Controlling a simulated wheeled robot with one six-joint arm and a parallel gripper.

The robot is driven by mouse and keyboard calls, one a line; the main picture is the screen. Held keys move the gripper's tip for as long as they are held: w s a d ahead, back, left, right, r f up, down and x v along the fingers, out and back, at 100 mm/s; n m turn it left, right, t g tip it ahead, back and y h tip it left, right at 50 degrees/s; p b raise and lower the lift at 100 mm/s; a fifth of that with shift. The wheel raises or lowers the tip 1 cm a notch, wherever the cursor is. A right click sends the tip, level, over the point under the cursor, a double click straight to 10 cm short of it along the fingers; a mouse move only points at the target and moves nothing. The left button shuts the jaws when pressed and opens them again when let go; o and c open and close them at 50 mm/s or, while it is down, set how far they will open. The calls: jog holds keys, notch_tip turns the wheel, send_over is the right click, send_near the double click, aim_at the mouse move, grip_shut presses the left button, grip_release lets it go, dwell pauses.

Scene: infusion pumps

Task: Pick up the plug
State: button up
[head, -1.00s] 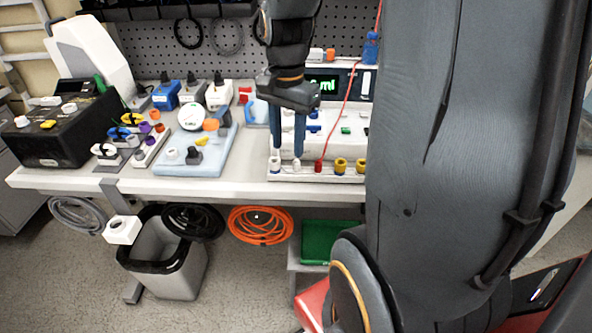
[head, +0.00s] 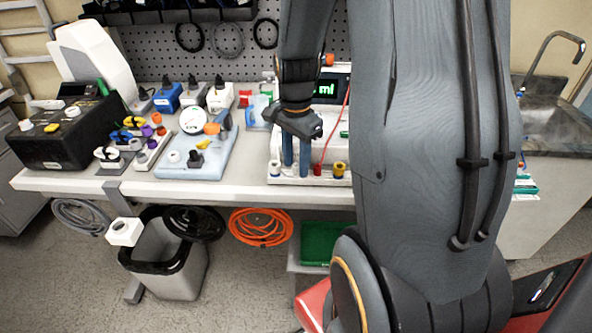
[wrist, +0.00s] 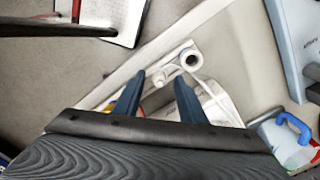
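My gripper (head: 296,174) points down over the white socket strip (head: 290,181) at the bench's front edge. Its two blue fingers stand apart, with a gap between them. In the wrist view the gripper (wrist: 160,80) has its fingertips at the white strip, with a small white part (wrist: 161,79) between or just beyond them; I cannot tell if they touch it. A round socket with a dark hole (wrist: 191,60) lies beyond the right finger. On the strip, a red plug (head: 318,170) and a yellow plug (head: 339,169) stand right of the fingers. Which plug the task means is unclear.
A white pump with a green display (head: 327,88) stands behind the strip, and a red cord (head: 337,122) runs near my fingers. A light blue tray (head: 185,172) with several parts lies to the left. A grey bin (head: 175,270) stands below the bench.

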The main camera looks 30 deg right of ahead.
jog(key=shift+f, duration=0.1)
jog(key=shift+c, duration=0.3)
grip_shut()
